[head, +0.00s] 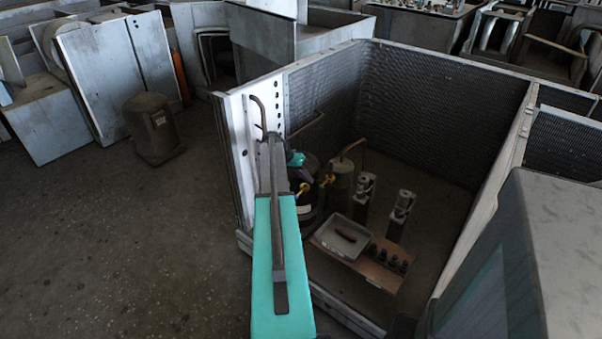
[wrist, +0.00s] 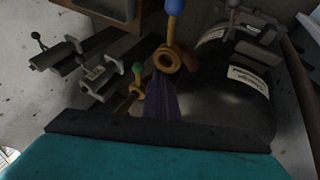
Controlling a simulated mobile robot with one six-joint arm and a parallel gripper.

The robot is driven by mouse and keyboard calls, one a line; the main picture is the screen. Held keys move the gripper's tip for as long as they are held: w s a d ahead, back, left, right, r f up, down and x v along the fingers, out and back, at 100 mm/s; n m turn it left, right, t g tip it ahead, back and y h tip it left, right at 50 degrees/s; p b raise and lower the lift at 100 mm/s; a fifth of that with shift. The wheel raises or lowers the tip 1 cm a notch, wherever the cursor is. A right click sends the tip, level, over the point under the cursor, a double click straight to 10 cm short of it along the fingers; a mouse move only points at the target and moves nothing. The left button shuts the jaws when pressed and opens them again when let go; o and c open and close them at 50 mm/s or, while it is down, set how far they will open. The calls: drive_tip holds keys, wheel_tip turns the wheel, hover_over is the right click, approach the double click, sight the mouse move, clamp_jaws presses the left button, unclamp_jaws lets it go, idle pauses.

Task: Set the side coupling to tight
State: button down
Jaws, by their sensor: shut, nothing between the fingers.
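My gripper (wrist: 163,88) points away from the camera in the wrist view, its dark fingers together and empty. Near its tips are a yellow ring fitting with a blue knob (wrist: 170,60) and a smaller yellow fitting with a green knob (wrist: 138,84). The fingers appear close to both; I cannot tell whether they touch. In the head view, my gripper (head: 301,172) is beside a dark tank (head: 306,212), near two yellow fittings, one left (head: 303,188) and one right (head: 327,180). I cannot tell which fitting is the side coupling, or its setting.
The tank carries white labels in the wrist view (wrist: 250,78). A grey tray (head: 324,236) with a brown object and a wooden block (head: 375,272) with several dark pegs lie in front. Two upright posts (head: 402,205) stand to the right. Perforated housing walls (head: 440,100) enclose the area.

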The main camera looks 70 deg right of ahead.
drive_tip(key=shift+s+a+f, duration=0.1)
drive_tip(key=shift+s, duration=0.55)
drive_tip(key=shift+s+a+f, duration=0.1)
drive_tip(key=shift+s, duration=0.5)
drive_tip(key=shift+w+a, duration=0.15)
